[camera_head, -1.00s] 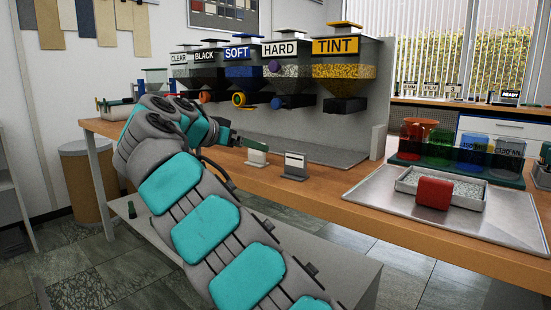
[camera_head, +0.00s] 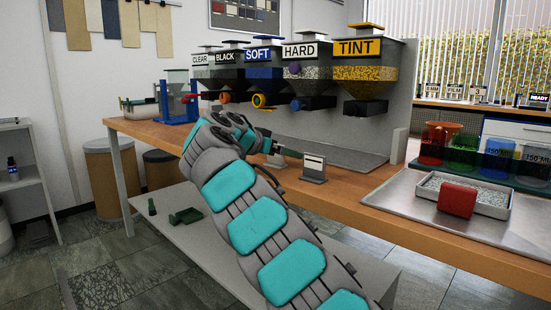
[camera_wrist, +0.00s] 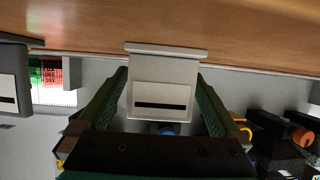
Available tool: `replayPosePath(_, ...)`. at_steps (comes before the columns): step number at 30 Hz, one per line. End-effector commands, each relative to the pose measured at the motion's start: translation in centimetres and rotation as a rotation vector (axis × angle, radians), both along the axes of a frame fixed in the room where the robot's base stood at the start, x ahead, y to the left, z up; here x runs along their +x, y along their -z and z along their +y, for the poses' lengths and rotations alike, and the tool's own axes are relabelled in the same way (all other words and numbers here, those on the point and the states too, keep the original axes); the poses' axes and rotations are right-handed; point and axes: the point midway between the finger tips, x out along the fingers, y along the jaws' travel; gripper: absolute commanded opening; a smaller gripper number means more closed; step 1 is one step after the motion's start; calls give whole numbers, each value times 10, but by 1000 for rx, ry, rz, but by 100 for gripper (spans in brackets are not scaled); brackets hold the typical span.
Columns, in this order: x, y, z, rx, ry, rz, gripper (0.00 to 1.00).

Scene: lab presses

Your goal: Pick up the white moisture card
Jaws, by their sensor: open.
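A white card with a black stripe (camera_wrist: 160,97) stands in a grey holder in the middle of the wrist view, which shows the bench upside down. My gripper (camera_wrist: 163,78) is open, with one green finger on each side of this card; I cannot tell whether they touch it. In the head view my gripper (camera_head: 288,152) is at the left holder (camera_head: 275,161), which it partly hides. A second, similar card stands in the right holder (camera_head: 313,167) and shows at the left edge of the wrist view (camera_wrist: 8,93). I cannot read which is the moisture card.
Labelled hoppers (camera_head: 308,62) hang behind the cards. To the right, a metal tray (camera_head: 400,203) bears a granule-filled box (camera_head: 492,203) with a red block (camera_head: 457,200). Coloured cups (camera_head: 467,150) stand behind it. The wooden bench (camera_head: 365,190) is clear around the holders.

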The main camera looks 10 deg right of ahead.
Motion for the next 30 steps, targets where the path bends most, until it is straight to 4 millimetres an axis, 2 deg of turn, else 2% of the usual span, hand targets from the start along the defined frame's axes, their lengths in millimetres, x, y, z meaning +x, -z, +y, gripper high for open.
replayPosePath(4, 0, 0, 1, -1, -1, -1, 100)
replayPosePath(25, 0, 0, 1, 0, -2, -1, 21)
replayPosePath(30, 0, 0, 1, 0, -2, -1, 21)
